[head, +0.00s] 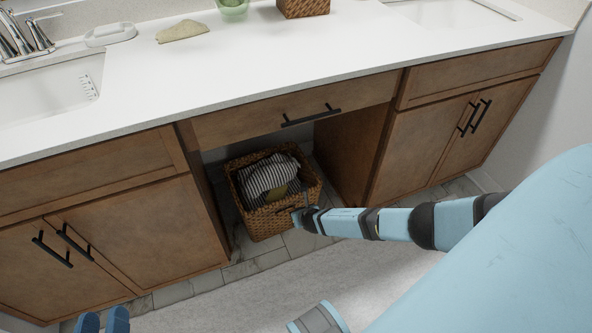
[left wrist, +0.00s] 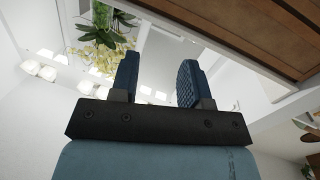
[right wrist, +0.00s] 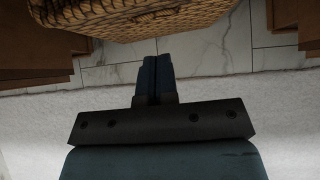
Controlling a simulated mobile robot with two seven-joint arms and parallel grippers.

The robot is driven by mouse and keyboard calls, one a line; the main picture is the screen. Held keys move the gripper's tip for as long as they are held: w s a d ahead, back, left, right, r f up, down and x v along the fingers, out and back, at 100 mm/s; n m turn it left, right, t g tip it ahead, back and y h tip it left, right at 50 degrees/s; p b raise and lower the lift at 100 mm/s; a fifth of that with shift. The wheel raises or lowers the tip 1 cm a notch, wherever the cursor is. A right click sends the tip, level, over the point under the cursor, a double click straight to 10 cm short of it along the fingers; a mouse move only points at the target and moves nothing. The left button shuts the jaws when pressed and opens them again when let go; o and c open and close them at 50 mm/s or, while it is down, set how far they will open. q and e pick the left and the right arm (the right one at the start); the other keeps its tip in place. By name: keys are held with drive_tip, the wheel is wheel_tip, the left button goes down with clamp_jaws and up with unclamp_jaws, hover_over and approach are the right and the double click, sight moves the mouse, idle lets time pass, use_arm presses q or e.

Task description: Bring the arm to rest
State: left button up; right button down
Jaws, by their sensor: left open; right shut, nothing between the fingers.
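My left gripper (head: 103,320) shows at the bottom left edge of the head view, low in front of the left cabinet doors. In the left wrist view its two blue fingers (left wrist: 158,75) stand apart with nothing between them. My right arm reaches in from the right of the head view, and its gripper (head: 299,216) is at the front of the wicker basket (head: 262,222). In the right wrist view the right fingers (right wrist: 158,68) are together and empty, below the basket (right wrist: 140,18). I cannot tell whether they touch the basket.
The basket holds a striped cloth (head: 268,176) and stands on tiles in the open bay under the white counter (head: 250,60). Wooden cabinets (head: 130,225) with black handles flank the bay. A folded cloth (head: 182,31) and a soap dish (head: 110,34) lie on the counter. Pale floor (head: 240,300) in front is clear.

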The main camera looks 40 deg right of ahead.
use_arm(q)
drive_tip(key=shift+s+a+f+g+y+p, duration=0.15)
drive_tip(key=shift+a+f+g+y+p, duration=0.15)
drive_tip(key=shift+f, duration=0.4)
drive_tip(key=shift+s+a+f+g+y+p, duration=0.1)
drive_tip(key=shift+a+f+g+y+p, duration=0.2)
drive_tip(key=shift+f, duration=0.35)
drive_tip(key=shift+s+a+f+g+y+p, duration=0.2)
drive_tip(key=shift+a+f+g, duration=0.15)
drive_tip(key=shift+f, duration=0.35)
use_arm(e)
drive_tip(key=shift+v, duration=1.75)
